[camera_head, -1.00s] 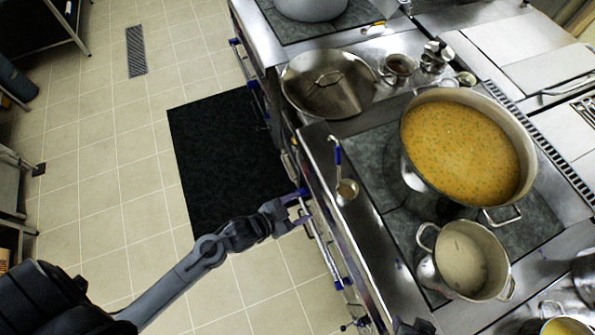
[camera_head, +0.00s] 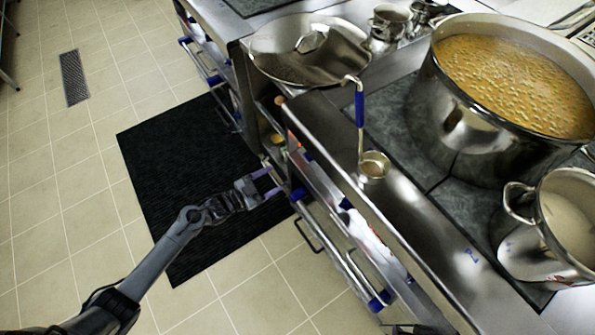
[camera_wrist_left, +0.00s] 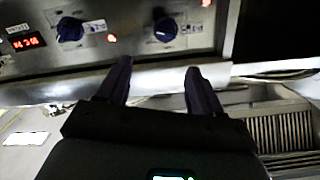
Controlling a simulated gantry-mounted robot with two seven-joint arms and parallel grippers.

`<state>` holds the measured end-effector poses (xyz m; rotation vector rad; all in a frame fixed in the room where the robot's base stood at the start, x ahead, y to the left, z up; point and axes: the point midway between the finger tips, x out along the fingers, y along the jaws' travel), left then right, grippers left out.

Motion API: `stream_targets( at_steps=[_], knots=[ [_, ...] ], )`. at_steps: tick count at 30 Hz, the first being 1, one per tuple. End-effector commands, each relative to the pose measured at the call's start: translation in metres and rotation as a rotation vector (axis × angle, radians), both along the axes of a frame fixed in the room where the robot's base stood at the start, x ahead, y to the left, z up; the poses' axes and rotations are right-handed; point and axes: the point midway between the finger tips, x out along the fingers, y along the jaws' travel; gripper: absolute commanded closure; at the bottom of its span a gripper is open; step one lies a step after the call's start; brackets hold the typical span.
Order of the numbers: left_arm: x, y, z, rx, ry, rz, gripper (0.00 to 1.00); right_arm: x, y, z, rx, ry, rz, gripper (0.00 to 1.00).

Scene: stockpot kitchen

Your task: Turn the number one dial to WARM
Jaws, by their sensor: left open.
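In the left wrist view, two dark blue dials, a left dial (camera_wrist_left: 70,30) and a right dial (camera_wrist_left: 166,29), sit on the stove's steel control panel (camera_wrist_left: 118,18). I cannot read their numbers or settings. A red-lit display (camera_wrist_left: 23,42) is left of them. My left gripper (camera_wrist_left: 157,72) is open and empty. Its fingers point at the panel, just below the right dial, and do not touch it. In the head view my left gripper (camera_head: 268,183) is at the stove's front, where the dials cannot be made out. My right gripper is not in view.
A large soup pot (camera_head: 462,118), a smaller pot (camera_head: 545,235) and a ladle (camera_head: 374,166) are on the stove top. A lidded pan (camera_head: 285,62) stands further back. Handle rails (camera_head: 345,262) run along the front. A black mat (camera_head: 160,150) lies on open floor.

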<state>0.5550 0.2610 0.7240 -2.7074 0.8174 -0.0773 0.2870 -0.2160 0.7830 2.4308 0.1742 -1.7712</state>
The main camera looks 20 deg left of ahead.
Motion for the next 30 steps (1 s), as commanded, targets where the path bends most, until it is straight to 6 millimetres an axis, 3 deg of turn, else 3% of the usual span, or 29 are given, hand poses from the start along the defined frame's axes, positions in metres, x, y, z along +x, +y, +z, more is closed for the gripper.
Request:
stream_targets(
  at_steps=[1,4,13,30],
  knots=[
    [0.007,0.002,-0.011,0.004,-0.016,-0.001,0.34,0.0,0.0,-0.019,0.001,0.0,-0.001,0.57],
    [0.015,0.003,-0.011,0.009,-0.035,-0.001,0.34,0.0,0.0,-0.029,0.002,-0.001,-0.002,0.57],
    [0.035,-0.004,-0.008,0.009,-0.054,0.0,0.34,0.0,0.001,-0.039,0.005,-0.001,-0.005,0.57],
    [0.103,-0.049,-0.01,0.009,-0.05,0.0,0.34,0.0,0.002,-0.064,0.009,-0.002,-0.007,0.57]
  ],
)
